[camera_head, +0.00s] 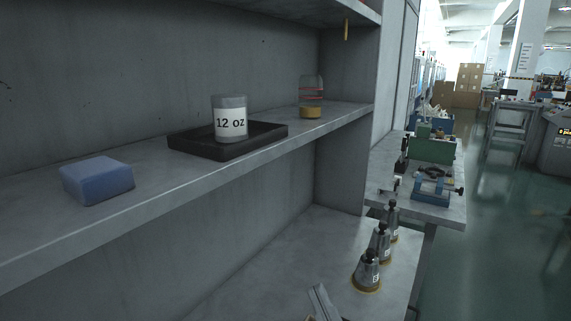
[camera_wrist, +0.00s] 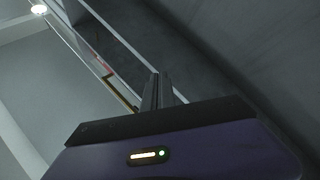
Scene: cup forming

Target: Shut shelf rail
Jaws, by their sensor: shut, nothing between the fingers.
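I cannot single out the shelf rail for certain. In the wrist view a thin, pale-edged strip (camera_wrist: 78,42) runs diagonally from the upper left, with a short yellowish bar near its lower end. My gripper (camera_wrist: 158,78) is shut and empty, its fingers together close to the right of that strip's lower end; I cannot tell whether they touch it. In the head view a small yellow piece (camera_head: 346,29) hangs under the upper shelf near its right end. My gripper is not clearly seen there.
The middle shelf (camera_head: 75,228) holds a blue block (camera_head: 97,180), a black tray (camera_head: 183,144) with a cup marked "12 oz" (camera_head: 230,119), and a clear jar (camera_head: 311,97). Several metal weights (camera_head: 367,272) and a grey metal piece (camera_head: 322,303) are below. A workbench (camera_head: 440,209) stands right.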

